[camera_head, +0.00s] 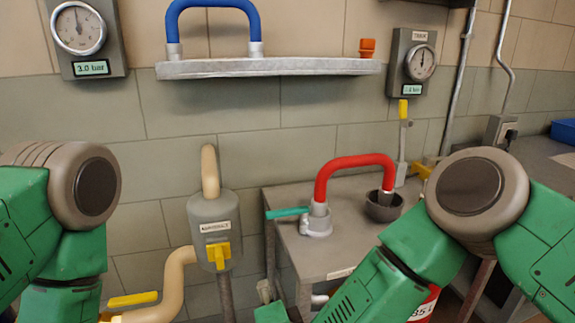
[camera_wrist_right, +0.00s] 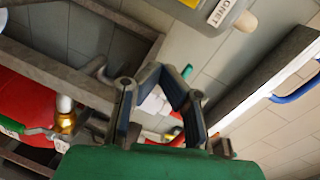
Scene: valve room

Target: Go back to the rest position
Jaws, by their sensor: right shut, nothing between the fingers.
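My right gripper (camera_wrist_right: 160,70) shows in the right wrist view with its fingertips together and nothing between them. In the head view my right arm comes in from the right and its forearm points down and left, in front of the small table. The gripper end is cut off at the bottom edge there. My left arm stands at the left edge of the head view; its gripper is out of the frame. A red bent pipe (camera_head: 352,162) stands on the grey table (camera_head: 290,195), one end at a white fitting (camera_head: 316,224), the other at a dark cup (camera_head: 384,206).
A blue pipe (camera_head: 213,6) stands on the wall shelf (camera_head: 270,67). A grey tank with a yellow valve (camera_head: 218,254) stands left of the table. Gauges (camera_head: 79,30) hang on the wall. The table's edge is close to my right forearm in the picture.

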